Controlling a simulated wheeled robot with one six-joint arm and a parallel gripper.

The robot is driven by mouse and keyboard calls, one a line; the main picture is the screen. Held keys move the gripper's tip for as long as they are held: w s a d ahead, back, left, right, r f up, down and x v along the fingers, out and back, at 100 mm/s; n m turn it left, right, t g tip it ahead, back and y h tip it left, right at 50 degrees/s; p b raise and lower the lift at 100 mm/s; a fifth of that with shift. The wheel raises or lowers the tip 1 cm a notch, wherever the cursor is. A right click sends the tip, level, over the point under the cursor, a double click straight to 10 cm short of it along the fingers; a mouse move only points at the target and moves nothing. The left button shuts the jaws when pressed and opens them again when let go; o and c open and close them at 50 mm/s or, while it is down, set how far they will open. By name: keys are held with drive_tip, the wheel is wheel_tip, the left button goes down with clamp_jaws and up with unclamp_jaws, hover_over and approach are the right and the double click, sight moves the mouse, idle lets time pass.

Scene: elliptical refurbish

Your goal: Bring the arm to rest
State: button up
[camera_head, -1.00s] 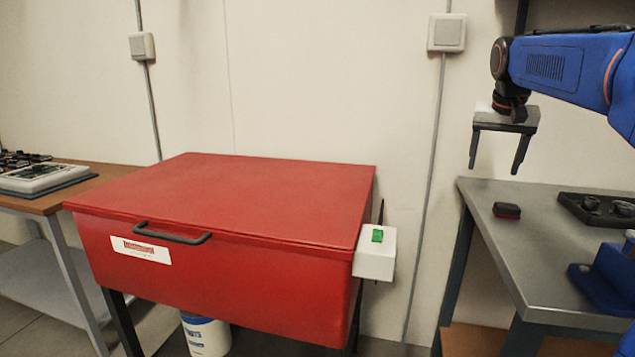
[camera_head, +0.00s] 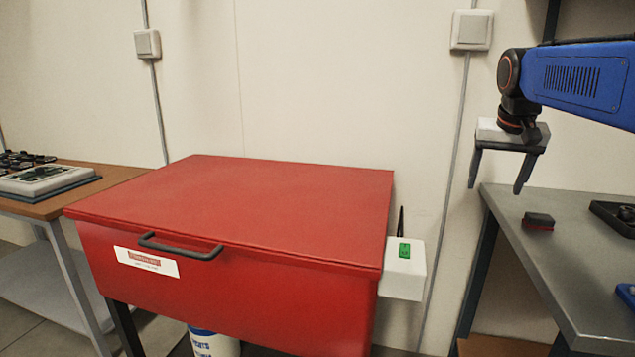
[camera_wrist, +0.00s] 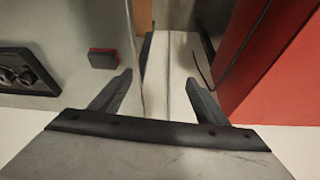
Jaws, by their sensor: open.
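My gripper (camera_head: 497,187) hangs from my blue arm at the upper right of the head view, fingers pointing down. Its two dark fingers are wide apart with nothing between them. It is in the air in front of the pale wall, near the left end of the metal table (camera_head: 545,262). In the wrist view the open fingers (camera_wrist: 160,82) show above a pale strip between the grey tabletop and the red box.
A red lidded box (camera_head: 250,205) with a black handle stands shut at centre, a white switch box (camera_head: 403,270) on its right side. A small black-and-red block (camera_head: 538,221) and dark tray (camera_head: 615,216) lie on the metal table. A wooden table (camera_head: 120,176) stands left.

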drive_tip(key=s+a+f+n, duration=0.1)
drive_tip(key=s+a+f, duration=0.2)
drive_tip(key=s+f, duration=0.5)
drive_tip(key=s+a+f+n+y, duration=0.1)
drive_tip(key=s+a+f, duration=0.3)
drive_tip(key=s+f, duration=0.4)
drive_tip(key=s+a+f+n, duration=0.2)
drive_tip(key=s+a+f, duration=0.2)
drive_tip(key=s+f, duration=0.4)
drive_tip(key=s, duration=0.3)
drive_tip(key=shift+s+a+n+t+y, duration=0.25)
drive_tip(key=shift+s+n+t+y, duration=0.05)
drive_tip(key=shift+s+t, duration=0.1)
drive_tip(key=shift+c, duration=0.5)
